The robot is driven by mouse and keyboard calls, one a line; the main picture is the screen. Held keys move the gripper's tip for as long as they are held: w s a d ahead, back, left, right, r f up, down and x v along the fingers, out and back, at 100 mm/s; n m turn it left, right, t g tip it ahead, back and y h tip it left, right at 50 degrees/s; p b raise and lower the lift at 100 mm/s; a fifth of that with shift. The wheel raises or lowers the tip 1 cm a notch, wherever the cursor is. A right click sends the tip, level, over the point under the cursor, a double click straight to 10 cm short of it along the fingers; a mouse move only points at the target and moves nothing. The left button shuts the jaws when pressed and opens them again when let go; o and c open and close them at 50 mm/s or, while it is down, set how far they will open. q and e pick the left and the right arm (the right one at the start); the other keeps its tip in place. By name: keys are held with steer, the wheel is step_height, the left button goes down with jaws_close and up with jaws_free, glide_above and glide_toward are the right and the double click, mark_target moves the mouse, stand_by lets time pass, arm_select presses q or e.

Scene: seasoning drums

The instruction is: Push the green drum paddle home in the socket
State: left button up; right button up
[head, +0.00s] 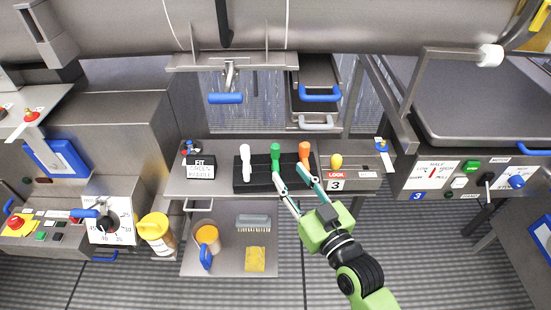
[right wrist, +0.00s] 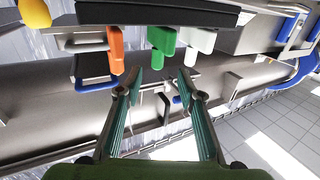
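The green drum paddle (head: 275,152) stands upright in the middle of the black socket block (head: 258,184), between a white paddle (head: 245,158) and an orange paddle (head: 304,151). How deep it sits in its socket I cannot tell. My right gripper (head: 288,176) is open and empty, just in front of the block, near the green paddle. In the right wrist view, upside down, the green paddle (right wrist: 162,38) hangs beyond the gap between the open fingertips (right wrist: 159,78), apart from them. My left gripper is not in view.
The orange (right wrist: 117,48) and white (right wrist: 200,40) paddles stand close on either side. A yellow knob (head: 337,160) is right of the block, and a labelled black box (head: 199,159) is left. A lower shelf (head: 225,268) holds a mug (head: 207,238), a brush (head: 254,223) and a yellow sponge (head: 255,259).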

mark_target(277, 156)
steer(key=x, duration=0.4)
steer(key=shift+w+a, duration=0.2)
steer(key=shift+w, duration=0.05)
steer(key=shift+d+f+p+x, duration=0.1)
steer(key=shift+p+x, duration=0.25)
steer(key=shift+x, duration=0.95)
steer(key=shift+d+f+p+x, duration=0.15)
steer(key=shift+p+x, duration=0.2)
steer(key=shift+x, duration=0.95)
steer(key=shift+c, duration=0.2)
jaws_close()
